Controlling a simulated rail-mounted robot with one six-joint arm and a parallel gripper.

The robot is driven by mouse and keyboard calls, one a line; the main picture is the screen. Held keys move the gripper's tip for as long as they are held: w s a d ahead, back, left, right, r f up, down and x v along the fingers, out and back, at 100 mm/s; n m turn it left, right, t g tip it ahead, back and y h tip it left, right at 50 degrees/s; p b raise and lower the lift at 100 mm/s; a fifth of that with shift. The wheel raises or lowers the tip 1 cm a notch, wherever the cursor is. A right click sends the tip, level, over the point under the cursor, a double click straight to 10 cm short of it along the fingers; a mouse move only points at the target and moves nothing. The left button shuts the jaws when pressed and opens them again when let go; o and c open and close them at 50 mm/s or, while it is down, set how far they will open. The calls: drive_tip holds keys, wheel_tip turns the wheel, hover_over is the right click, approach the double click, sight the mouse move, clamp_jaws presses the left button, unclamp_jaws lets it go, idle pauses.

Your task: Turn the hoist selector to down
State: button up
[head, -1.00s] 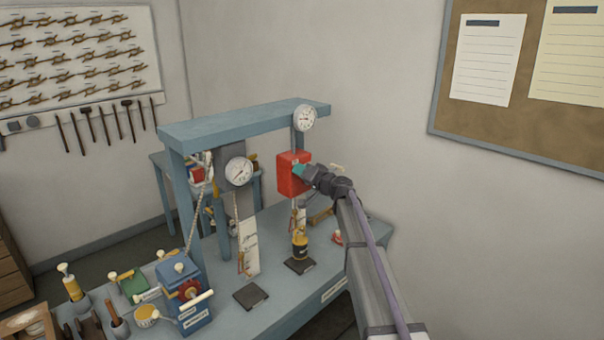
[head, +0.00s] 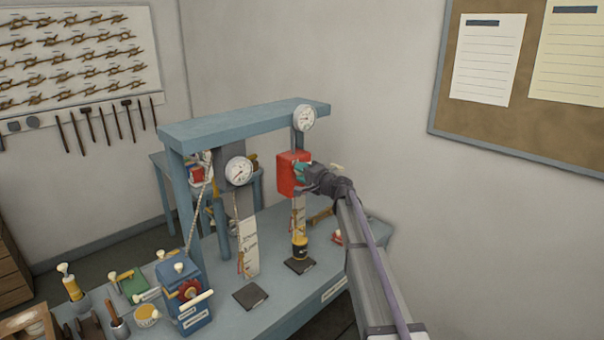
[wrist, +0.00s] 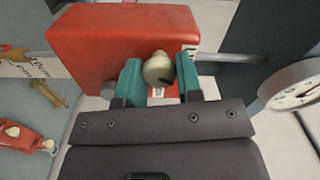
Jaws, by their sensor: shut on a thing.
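The red hoist box (head: 284,173) hangs under the right side of the blue frame. In the wrist view the red box (wrist: 110,40) fills the upper left, and a rounded brass-coloured knob (wrist: 158,68), apparently the selector, stands out from its near face. My gripper (wrist: 160,75) has its two teal fingers on either side of this knob and is shut on it. In the head view my gripper (head: 303,175) covers the right part of the box and hides the knob. The selector's markings are mostly hidden, so I cannot read its setting.
A dial gauge (head: 304,118) hangs above the box, and another gauge (head: 238,171) to the left. A yellow and black cylinder (head: 300,247) stands below the box. A blue machine (head: 184,295) with a handle is at the front left. Free room lies right of the arm.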

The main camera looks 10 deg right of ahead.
drive_tip(key=m, duration=1.1)
drive_tip(key=shift+m, duration=0.3)
idle(0.3)
drive_tip(key=o, duration=0.9)
drive_tip(key=shift+o, duration=0.2)
drive_tip(key=shift+s, duration=0.1)
drive_tip(key=v, duration=1)
drive_tip(key=shift+s+d, duration=0.2)
drive_tip(key=shift+s, duration=0.1)
